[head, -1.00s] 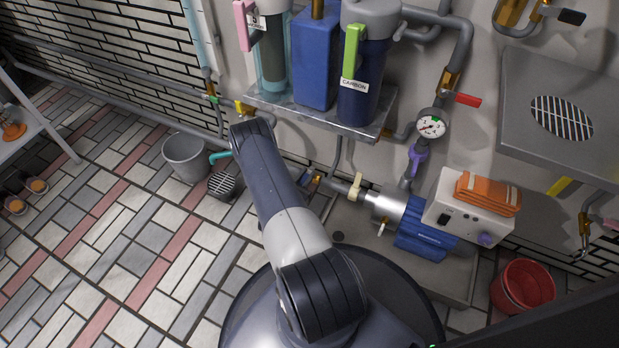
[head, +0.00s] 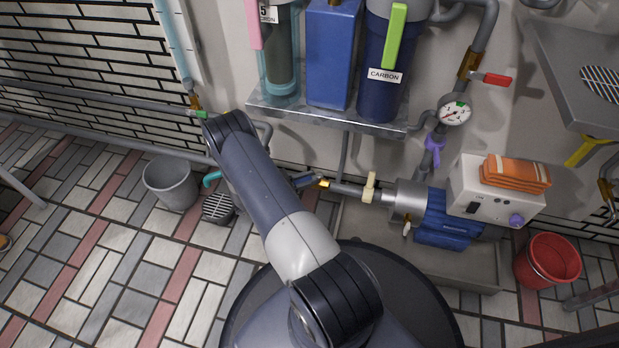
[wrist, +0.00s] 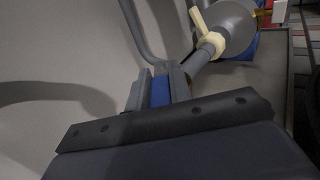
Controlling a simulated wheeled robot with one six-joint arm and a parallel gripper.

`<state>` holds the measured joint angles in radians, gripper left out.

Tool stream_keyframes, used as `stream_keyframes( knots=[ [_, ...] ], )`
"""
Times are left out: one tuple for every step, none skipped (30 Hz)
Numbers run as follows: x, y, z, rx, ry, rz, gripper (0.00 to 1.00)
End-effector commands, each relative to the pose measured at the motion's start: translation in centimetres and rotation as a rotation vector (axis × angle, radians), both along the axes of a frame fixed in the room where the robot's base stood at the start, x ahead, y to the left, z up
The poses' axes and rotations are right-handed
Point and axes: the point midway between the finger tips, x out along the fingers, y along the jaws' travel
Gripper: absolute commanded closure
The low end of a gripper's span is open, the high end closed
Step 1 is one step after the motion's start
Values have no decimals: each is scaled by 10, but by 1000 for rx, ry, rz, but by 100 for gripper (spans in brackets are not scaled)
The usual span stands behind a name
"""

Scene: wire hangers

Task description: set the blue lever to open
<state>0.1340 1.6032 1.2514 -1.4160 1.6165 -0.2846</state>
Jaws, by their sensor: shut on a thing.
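The blue lever (wrist: 160,91) shows in the wrist view as a short blue piece between the two fingers of my gripper (wrist: 158,88). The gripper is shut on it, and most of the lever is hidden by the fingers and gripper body. In the head view, a brass fitting (head: 323,183) sits on the grey pipe low on the wall, with a small bluish part (head: 305,181) just left of it. My arm hides the rest there. The lever's angle to the pipe is hard to tell.
A cream lever (head: 369,187) is on the same pipe, right of the brass fitting, close to the blue pump (head: 443,222). A shelf (head: 330,114) with filter housings hangs above. A grey bucket (head: 171,184) and a drain (head: 218,207) are at left. A red bucket (head: 547,260) is at right.

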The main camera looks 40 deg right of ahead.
Motion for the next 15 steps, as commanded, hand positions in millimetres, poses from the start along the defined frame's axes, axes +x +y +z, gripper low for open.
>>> stream_keyframes(
  knots=[
    [1,-1,-1,0,-3,-29,100],
    [2,-1,-1,1,-4,-44,100],
    [2,-1,0,0,-3,-62,100],
    [3,-1,0,0,-3,-75,100],
    [3,-1,0,0,-3,-86,100],
    [4,-1,0,1,-3,-100,100],
    [4,-2,0,1,-3,-109,100],
    [4,-2,0,1,-2,-117,100],
    [4,-2,0,0,-2,-126,100],
    [4,-2,0,0,-2,-132,100],
    [5,-2,0,0,-2,-137,100],
    [5,-2,0,0,-2,-143,100],
    [5,-2,0,0,-2,-146,100],
    [5,-2,0,0,-2,-148,100],
    [5,-2,0,0,-1,-150,100]
  ],
)
